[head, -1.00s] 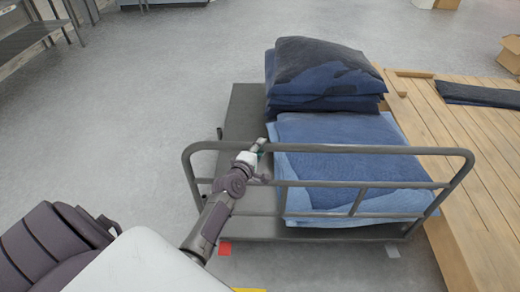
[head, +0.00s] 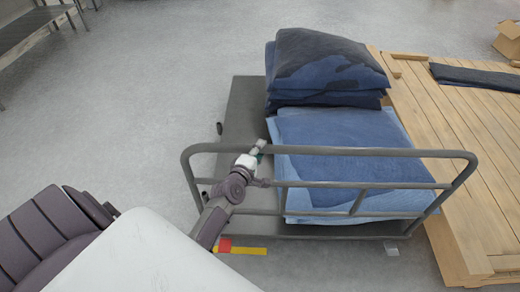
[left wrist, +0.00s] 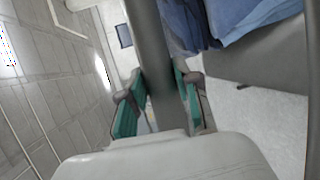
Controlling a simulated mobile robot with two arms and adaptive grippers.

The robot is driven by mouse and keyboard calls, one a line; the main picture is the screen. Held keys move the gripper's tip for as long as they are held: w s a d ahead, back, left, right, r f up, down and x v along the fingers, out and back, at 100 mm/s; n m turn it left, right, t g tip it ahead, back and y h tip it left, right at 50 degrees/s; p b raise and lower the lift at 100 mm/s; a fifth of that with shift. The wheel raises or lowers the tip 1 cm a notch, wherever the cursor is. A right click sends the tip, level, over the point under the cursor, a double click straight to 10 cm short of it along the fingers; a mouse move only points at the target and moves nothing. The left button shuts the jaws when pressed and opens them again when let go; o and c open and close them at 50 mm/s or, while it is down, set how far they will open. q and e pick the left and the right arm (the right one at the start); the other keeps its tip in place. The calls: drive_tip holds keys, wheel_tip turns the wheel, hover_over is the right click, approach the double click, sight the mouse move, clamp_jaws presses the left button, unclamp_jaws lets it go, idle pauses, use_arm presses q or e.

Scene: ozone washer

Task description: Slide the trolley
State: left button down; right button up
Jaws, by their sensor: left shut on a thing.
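The trolley (head: 240,112) is a grey flat-deck cart with a tubular rail (head: 340,152) on its near side. It carries a stack of dark blue denim (head: 325,66) at the back and a lighter blue denim pile (head: 345,130) in front. My left gripper (head: 258,149) is shut on the top rail, left of its middle. In the left wrist view the grey bar (left wrist: 153,65) runs between the green-padded fingers (left wrist: 158,103). My right gripper is not in view.
A wooden slatted platform (head: 460,145) stands close along the trolley's right side, with dark folded denim (head: 475,76) on it. Red and yellow tape (head: 240,250) marks the floor at the near side. A cardboard box (head: 508,40) is at far right. Floor (head: 130,100) on the left is clear.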

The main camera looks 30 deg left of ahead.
use_arm(q)
drive_tip(key=shift+s+d+f, duration=0.2)
drive_tip(key=shift+d+f, duration=0.05)
drive_tip(key=shift+f, duration=0.05)
drive_tip(key=c, duration=1.1)
unclamp_jaws()
drive_tip(key=shift+o, duration=1.5)
drive_tip(key=shift+r, duration=0.1)
drive_tip(key=v, duration=1.2)
drive_tip(key=shift+a, duration=0.1)
